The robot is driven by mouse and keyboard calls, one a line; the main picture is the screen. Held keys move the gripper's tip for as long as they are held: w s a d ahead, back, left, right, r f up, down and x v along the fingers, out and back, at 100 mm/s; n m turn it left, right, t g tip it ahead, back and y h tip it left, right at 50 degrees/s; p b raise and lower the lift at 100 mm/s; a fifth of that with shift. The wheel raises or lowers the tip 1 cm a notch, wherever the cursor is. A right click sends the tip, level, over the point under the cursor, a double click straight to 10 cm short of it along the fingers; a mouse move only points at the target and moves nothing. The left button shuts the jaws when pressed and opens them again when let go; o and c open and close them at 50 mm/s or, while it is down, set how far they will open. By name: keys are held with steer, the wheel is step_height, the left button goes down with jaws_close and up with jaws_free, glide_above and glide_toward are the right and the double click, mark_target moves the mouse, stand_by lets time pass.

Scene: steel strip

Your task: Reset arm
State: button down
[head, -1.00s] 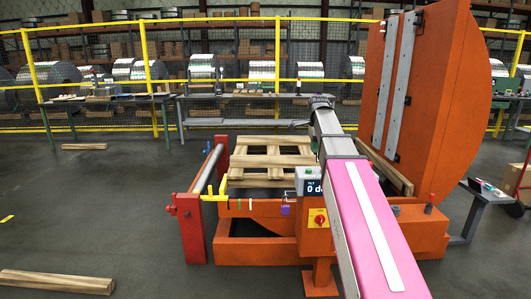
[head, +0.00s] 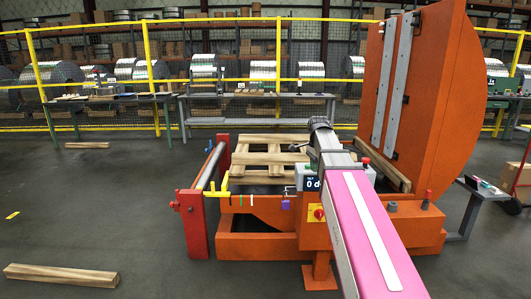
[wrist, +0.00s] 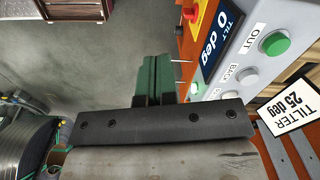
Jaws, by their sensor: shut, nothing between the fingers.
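My gripper (wrist: 157,62) shows in the wrist view with its green fingers together and nothing between them. It hangs beside the grey control box (wrist: 230,86), just left of its button face. The box has a dark "0 deg" display (wrist: 222,35), a green OUT button (wrist: 275,43) and a grey BACK button (wrist: 248,75). In the head view, my pink arm (head: 368,225) reaches forward over the orange tilter (head: 265,245) and covers part of the control box. My gripper is hidden behind the arm there.
A wooden pallet (head: 271,146) lies on the tilter, whose tall orange plate (head: 438,110) stands at the right. A red post (head: 192,228) and yellow handle (head: 213,191) are at the left. Timber (head: 61,275) lies on the floor. A "TILTER 25 deg" tag (wrist: 290,100) is near the box.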

steer(key=s+f+n, duration=0.7)
steer(key=s+f, duration=0.3)
steer(key=f, duration=0.5)
steer(key=s+a+f+n, duration=0.1)
steer(key=s+f+n, duration=0.7)
steer(key=f, duration=0.8)
steer(key=shift+s+a, duration=0.3)
steer(key=shift+s, duration=0.8)
steer(key=shift+f, duration=0.1)
stand_by(0.5)
